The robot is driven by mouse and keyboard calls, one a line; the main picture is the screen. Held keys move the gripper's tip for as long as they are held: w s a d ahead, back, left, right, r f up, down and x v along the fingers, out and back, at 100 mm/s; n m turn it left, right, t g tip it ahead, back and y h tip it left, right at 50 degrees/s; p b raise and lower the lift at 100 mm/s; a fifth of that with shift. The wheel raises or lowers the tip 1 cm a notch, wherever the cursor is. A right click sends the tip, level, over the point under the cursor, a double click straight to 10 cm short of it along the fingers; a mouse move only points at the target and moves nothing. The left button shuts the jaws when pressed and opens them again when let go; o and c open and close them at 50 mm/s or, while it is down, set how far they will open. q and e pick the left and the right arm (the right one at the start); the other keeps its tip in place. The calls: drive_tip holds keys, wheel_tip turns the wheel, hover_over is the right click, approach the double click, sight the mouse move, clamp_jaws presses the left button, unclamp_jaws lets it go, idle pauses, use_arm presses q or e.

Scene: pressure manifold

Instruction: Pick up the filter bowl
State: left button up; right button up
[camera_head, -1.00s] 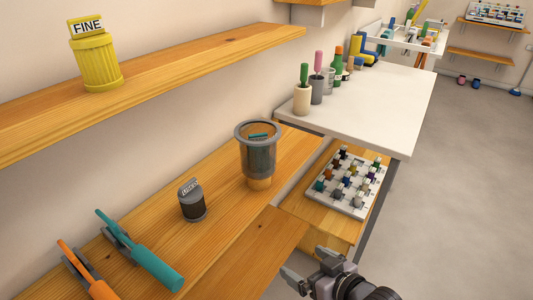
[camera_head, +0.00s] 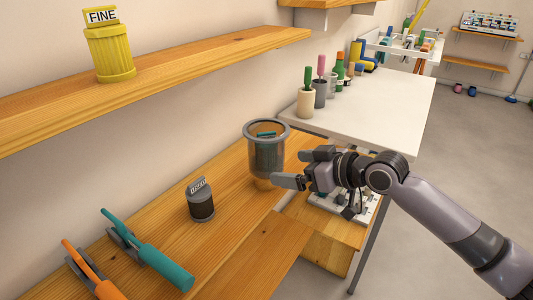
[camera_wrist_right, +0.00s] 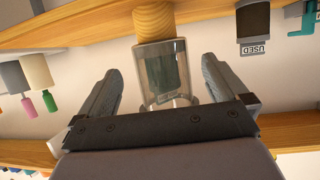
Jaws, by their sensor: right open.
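The filter bowl (camera_head: 266,158) is a clear grey cup with a thick rim and a greenish insert, on a round wooden foot on the wooden bench (camera_head: 165,230). My right gripper (camera_head: 300,168) is open and empty just right of the bowl, with its fingers pointing at it. In the right wrist view, which looks upside down, the bowl (camera_wrist_right: 163,75) shows between the two spread fingers (camera_wrist_right: 161,72). I cannot tell whether a finger touches it. My left gripper is not in view.
A yellow FINE container (camera_head: 110,55) is on the upper shelf. A white table (camera_head: 385,100) with several bottles stands behind.

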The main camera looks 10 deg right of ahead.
sight(281, 164)
drive_tip(key=shift+r+p+x, duration=0.1)
drive_tip(key=shift+p+x, duration=0.1)
drive_tip(key=shift+x, duration=1.5)
drive_tip(key=shift+r+p+x, duration=0.15)
drive_tip(key=shift+x, duration=1.55)
drive_tip(key=shift+w, duration=0.1)
drive_tip(key=c, duration=0.8)
